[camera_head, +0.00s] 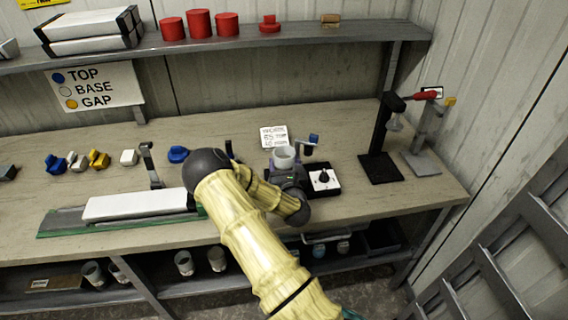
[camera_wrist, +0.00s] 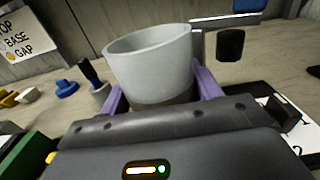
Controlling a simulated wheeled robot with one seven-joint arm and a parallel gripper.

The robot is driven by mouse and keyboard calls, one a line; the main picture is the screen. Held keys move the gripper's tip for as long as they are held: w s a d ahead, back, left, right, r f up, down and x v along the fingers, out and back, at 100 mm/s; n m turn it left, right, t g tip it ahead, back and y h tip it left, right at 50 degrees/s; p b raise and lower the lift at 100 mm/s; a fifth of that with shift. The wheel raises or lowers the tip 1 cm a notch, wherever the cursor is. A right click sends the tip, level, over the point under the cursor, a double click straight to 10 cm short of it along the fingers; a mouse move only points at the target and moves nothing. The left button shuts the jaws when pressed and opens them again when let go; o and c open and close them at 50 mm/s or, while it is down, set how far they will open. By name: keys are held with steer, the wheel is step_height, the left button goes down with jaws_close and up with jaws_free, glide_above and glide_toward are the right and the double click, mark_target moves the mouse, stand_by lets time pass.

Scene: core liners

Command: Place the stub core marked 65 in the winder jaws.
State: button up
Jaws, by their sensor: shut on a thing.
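A pale grey hollow stub core (camera_head: 284,155) stands upright in my gripper (camera_head: 285,168) above the right half of the bench. In the wrist view the core (camera_wrist: 150,62) is between the two purple fingers (camera_wrist: 162,95), which are shut on it. No 65 mark shows on its visible side. A winder-like device with a black base and dial (camera_head: 323,179) and a blue-topped post (camera_head: 311,141) is close beside and behind the core. Its jaws cannot be made out; my gripper and the core may hide them. I cannot tell whether the core touches it.
A small written card (camera_head: 273,136) stands behind the core. A black stand (camera_head: 380,165) and a grey stand (camera_head: 422,162) are to the right. A long white block (camera_head: 135,204) lies left on a green-edged tray. More grey cores (camera_head: 184,263) are on the lower shelf.

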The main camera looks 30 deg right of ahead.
steer(key=shift+f, duration=0.15)
steer(key=o, duration=0.9)
steer(key=shift+o, duration=0.2)
steer(key=shift+r, duration=0.3)
steer(key=shift+s+a+f, duration=0.1)
steer(key=shift+s+f, duration=0.1)
steer(key=shift+s, duration=0.05)
steer(key=b+v, duration=0.2)
steer(key=v, duration=0.9)
steer(key=shift+s+b, duration=0.2)
steer(key=shift+b, duration=0.15)
